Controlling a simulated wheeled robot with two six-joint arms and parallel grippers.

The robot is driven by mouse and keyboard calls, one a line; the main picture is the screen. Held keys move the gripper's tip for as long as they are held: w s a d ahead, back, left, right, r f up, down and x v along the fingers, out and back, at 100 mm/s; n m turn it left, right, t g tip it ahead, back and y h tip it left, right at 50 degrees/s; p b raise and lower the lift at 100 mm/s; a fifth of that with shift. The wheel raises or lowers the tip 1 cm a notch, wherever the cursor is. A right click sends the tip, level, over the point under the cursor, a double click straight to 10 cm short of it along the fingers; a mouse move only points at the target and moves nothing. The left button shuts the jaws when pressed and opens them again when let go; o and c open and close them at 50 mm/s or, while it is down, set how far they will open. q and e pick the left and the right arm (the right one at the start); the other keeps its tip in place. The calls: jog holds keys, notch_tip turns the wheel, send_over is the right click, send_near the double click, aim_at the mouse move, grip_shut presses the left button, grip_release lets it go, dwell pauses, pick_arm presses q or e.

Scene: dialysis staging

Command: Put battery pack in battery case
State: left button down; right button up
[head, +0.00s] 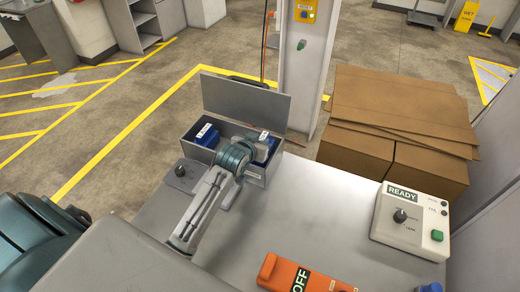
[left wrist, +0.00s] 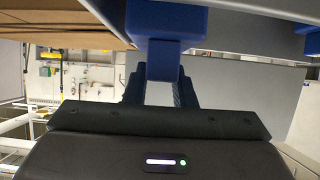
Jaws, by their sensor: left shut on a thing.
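The grey battery case (head: 246,104) stands at the far left of the table with its lid open. One blue battery pack (head: 204,136) with a pale label sits in its left part. My left gripper (head: 258,141) is over the right part of the case, shut on a second blue battery pack (head: 266,151). In the left wrist view the held pack (left wrist: 165,22) has a narrower blue grip between the fingers (left wrist: 163,82). The other pack shows at the right edge (left wrist: 313,42). My arm hides the case's middle and how deep the held pack sits. My right gripper is not in view.
An orange device marked OFF (head: 286,275) lies at the table's front. A white READY panel (head: 410,222) is at right. Cardboard boxes (head: 400,110) stand beyond the table. The table's middle (head: 310,205) is clear.

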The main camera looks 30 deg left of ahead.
pick_arm(q)
jog(key=shift+f, duration=0.4)
notch_tip(320, 180, down, 4)
jog(key=shift+r+p, duration=0.1)
jog(key=shift+p, duration=0.4)
jog(key=c, duration=1.2)
grip_release()
jog(key=shift+f, duration=0.3)
jog(key=shift+s, duration=0.1)
jog(key=shift+r, duration=0.2)
